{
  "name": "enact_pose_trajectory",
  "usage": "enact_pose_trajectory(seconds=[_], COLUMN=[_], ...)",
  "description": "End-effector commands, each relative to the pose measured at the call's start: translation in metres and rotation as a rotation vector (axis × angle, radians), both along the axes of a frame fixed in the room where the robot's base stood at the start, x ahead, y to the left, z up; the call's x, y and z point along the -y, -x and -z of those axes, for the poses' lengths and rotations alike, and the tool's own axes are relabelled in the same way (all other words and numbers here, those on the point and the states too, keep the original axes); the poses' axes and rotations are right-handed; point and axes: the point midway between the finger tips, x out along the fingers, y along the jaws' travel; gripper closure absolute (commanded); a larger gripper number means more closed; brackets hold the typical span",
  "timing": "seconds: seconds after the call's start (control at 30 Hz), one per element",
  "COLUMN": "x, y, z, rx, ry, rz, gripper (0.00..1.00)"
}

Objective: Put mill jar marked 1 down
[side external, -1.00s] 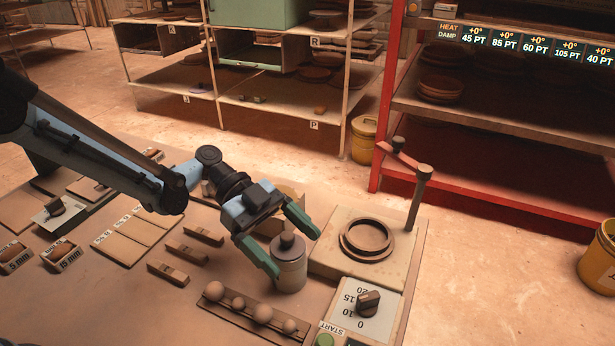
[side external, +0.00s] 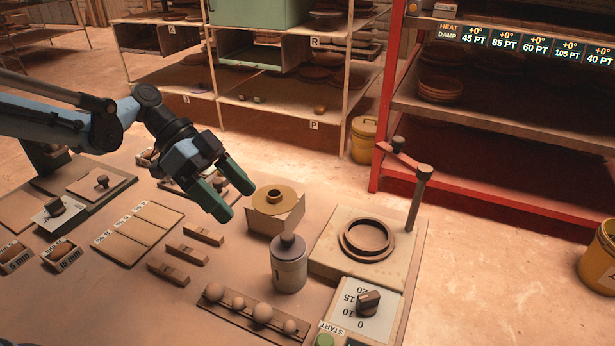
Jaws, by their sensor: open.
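A grey mill jar (side external: 289,268) with a dark knobbed lid stands upright on the bench, left of the press plate. No number can be read on it from here. My gripper (side external: 238,204) is open and empty, with green fingers, up and to the left of the jar and apart from it. Nothing is between the fingers.
A box with a round tan top (side external: 275,205) stands just behind the jar. The ring on its plate (side external: 367,239), with an upright post (side external: 419,198), is to the right. A rack of balls (side external: 250,312), a dial (side external: 368,302) and small wooden blocks (side external: 187,253) lie nearby.

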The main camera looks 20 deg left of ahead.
Motion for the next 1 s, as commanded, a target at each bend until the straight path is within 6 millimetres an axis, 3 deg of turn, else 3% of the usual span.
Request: enact_pose_trajectory(seconds=[0.3,0.6,0.8,1.0], x=[-0.046,-0.101,-0.125,-0.132], y=[0.037,0.072,0.085,0.089], z=[-0.011,-0.013,-0.012,-0.013], rx=[-0.115,-0.067,-0.004,0.022], ry=[-0.284,-0.39,-0.375,-0.36], rz=[-0.533,-1.028,-1.238,-1.306], gripper=[0.08,0.08,0.08,0.08])
